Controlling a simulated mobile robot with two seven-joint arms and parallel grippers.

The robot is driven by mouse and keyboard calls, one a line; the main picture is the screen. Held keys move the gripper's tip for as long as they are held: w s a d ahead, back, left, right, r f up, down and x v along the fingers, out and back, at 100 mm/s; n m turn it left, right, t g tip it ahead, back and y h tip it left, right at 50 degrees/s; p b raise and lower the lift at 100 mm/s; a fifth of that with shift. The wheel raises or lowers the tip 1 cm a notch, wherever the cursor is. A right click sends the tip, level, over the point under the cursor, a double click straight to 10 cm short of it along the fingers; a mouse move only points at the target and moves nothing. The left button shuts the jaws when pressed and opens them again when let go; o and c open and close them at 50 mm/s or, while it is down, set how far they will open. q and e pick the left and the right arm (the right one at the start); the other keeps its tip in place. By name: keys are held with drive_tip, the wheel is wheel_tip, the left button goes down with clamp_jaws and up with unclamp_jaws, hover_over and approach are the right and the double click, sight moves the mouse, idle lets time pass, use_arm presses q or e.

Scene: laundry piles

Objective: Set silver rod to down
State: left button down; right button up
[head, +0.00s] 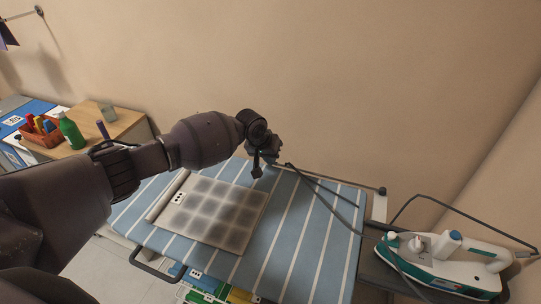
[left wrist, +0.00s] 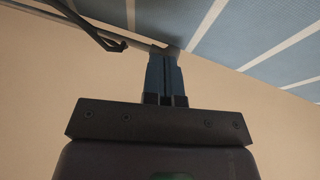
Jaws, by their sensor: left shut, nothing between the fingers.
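A thin grey rod (head: 340,181) runs along the far edge of the blue-and-white striped ironing board (head: 312,232), with a dark knob at its right end. A darker thin bar (head: 325,190) bends out over the board beside it. I cannot tell for certain which is the silver rod. My left gripper (head: 257,172) is shut and empty, above the board's far edge, left of both. In the left wrist view its closed fingers (left wrist: 166,75) appear close to the board's edge, with a dark bar (left wrist: 85,27) at upper left. Contact cannot be told. My right gripper is not in view.
A grey padded cloth (head: 222,215) lies on the board. A white-and-green iron (head: 440,262) stands at the right with thin bars around it. A wooden surface at left holds a red basket (head: 42,131) and green bottle (head: 71,131). The wall is close behind.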

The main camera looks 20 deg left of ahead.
use_arm(q)
drive_tip(key=r+p, duration=0.2)
drive_tip(key=r, duration=0.1)
drive_tip(key=r+p, duration=0.1)
drive_tip(key=shift+s+a+r, duration=0.15)
drive_tip(key=shift+s, duration=0.15)
drive_tip(key=v, duration=0.9)
drive_tip(key=shift+r, duration=0.2)
drive_tip(key=shift+s, duration=0.15)
